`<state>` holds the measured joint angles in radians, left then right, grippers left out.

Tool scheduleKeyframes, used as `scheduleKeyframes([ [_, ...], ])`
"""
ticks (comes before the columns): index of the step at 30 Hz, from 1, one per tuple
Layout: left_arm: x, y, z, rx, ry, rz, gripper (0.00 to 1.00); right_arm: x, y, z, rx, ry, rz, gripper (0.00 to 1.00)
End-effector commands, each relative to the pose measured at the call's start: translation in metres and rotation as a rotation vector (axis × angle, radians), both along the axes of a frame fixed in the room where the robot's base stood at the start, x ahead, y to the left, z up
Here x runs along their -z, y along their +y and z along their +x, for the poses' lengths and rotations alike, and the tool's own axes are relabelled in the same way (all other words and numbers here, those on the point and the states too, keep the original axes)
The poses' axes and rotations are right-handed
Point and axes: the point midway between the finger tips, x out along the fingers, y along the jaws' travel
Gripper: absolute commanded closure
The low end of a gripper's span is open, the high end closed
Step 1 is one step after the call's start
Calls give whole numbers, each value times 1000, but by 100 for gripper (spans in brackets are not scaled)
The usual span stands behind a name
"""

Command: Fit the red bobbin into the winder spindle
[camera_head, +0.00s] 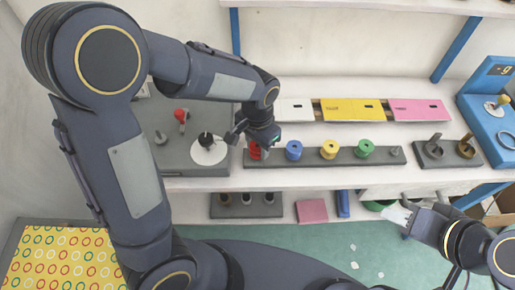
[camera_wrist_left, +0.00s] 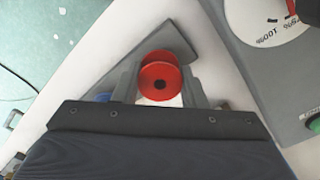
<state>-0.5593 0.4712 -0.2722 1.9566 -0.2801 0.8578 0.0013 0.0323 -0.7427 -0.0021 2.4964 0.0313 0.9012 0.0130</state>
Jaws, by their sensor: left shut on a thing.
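The red bobbin (camera_wrist_left: 160,80) sits between the two fingers of my left gripper (camera_wrist_left: 160,88), which is shut on it. In the head view the red bobbin (camera_head: 255,151) is partly hidden by my left gripper (camera_head: 258,143), at the left end of the grey bobbin rack (camera_head: 315,157). I cannot tell whether it still touches the rack. Left of it, a grey panel (camera_head: 160,120) carries a white dial disc (camera_head: 208,155), a dark post (camera_head: 206,138) and a red-knobbed lever (camera_head: 182,115); which part is the winder spindle is unclear. My right gripper (camera_head: 399,214) is low at right, its opening unclear.
Blue (camera_head: 293,150), yellow (camera_head: 329,149) and green (camera_head: 364,148) bobbins stand on the rack. White, yellow and pink boxes (camera_head: 350,109) lie behind it. A grey stand with metal cups (camera_head: 448,152) and a blue machine (camera_head: 485,110) are at right.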

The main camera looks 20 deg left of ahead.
Motion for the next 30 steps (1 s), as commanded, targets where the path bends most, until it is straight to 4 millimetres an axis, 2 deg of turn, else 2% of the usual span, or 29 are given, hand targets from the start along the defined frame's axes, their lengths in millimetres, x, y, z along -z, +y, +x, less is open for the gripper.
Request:
scheduleKeyframes([
  [30, -32, 0, 0, 0, -1, 0, 89, -27, 0, 0, 0, 0, 0, 64],
])
